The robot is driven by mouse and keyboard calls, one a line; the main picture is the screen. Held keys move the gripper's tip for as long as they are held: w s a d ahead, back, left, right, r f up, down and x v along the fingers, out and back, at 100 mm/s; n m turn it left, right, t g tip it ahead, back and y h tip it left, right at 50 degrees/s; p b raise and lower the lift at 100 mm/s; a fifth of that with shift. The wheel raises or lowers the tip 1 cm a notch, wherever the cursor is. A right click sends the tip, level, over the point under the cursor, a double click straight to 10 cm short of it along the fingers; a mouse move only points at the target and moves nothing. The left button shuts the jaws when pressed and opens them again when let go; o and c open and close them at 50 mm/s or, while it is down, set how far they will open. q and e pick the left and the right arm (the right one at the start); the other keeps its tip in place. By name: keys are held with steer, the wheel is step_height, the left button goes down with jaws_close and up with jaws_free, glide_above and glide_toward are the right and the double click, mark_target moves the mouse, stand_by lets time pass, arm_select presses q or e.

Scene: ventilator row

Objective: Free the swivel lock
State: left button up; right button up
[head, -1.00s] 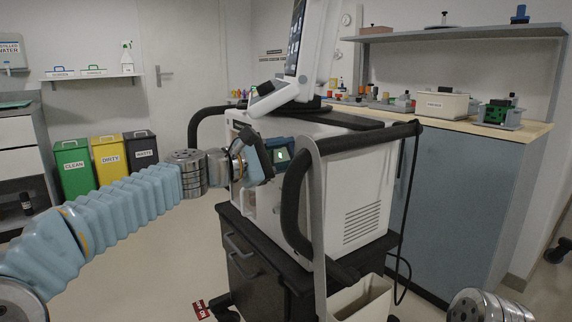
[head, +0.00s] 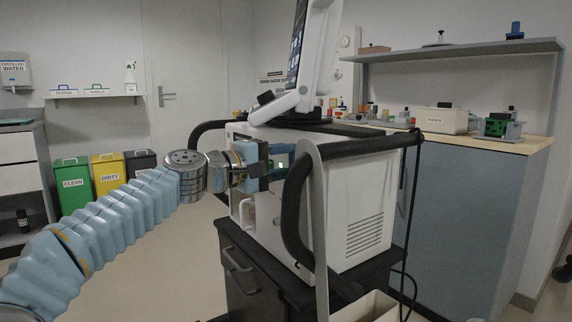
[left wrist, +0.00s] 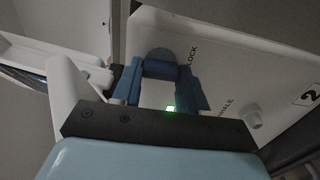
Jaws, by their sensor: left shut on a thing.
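The ventilator (head: 350,200) stands on a dark cart. In the left wrist view its white side panel (left wrist: 235,75) carries a LOCK label beside a dark round disc (left wrist: 160,53). A blue bar, the swivel lock's handle (left wrist: 160,69), lies in front of that disc. My left gripper (left wrist: 160,88) is shut on this handle, with a blue finger on each side. In the head view my left gripper (head: 278,160) reaches the panel's left face, and the black handrail partly hides that area. My right gripper is out of view.
The ventilator's black curved handrail (head: 293,210) stands close to the right of my left gripper. A tilted screen (head: 308,60) is above. A workbench (head: 465,145) is behind; open floor lies left of the cart.

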arm_select(q)
steer(key=shift+f, duration=0.1)
stand_by(0.3)
steer(key=o, duration=1.1)
steer(key=shift+c, duration=0.2)
steer(key=b+v, duration=0.2)
steer(key=v, duration=1.1)
steer(key=shift+s+a, duration=0.25)
steer(key=shift+a, duration=0.05)
